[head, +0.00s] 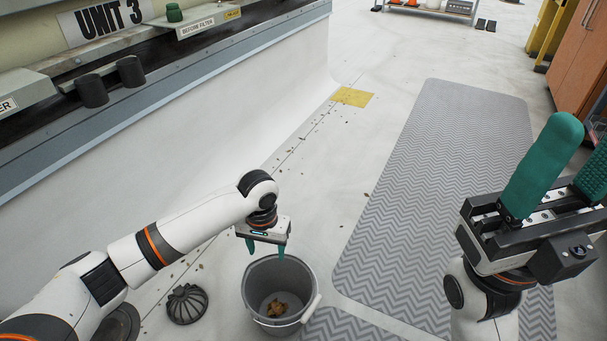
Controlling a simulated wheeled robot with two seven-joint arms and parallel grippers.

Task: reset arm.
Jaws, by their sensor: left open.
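My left gripper (266,252) has green fingers that point down and stand apart, with nothing seen between them. It is above the back rim of a grey bucket (255,296). Brown leaves (277,306) lie at the bottom of the bucket. My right gripper (580,160) is large and close at the right edge, with its green fingers pointing up. Its fingers are apart with no object seen between them, and one is partly cut off by the picture edge.
A dark domed strainer (187,304) lies on the floor left of the bucket. A grey chevron mat (430,190) covers the right. A long unit (200,75) labelled UNIT 3 runs along the left. Leaf bits and a yellow patch (352,97) mark the pale floor.

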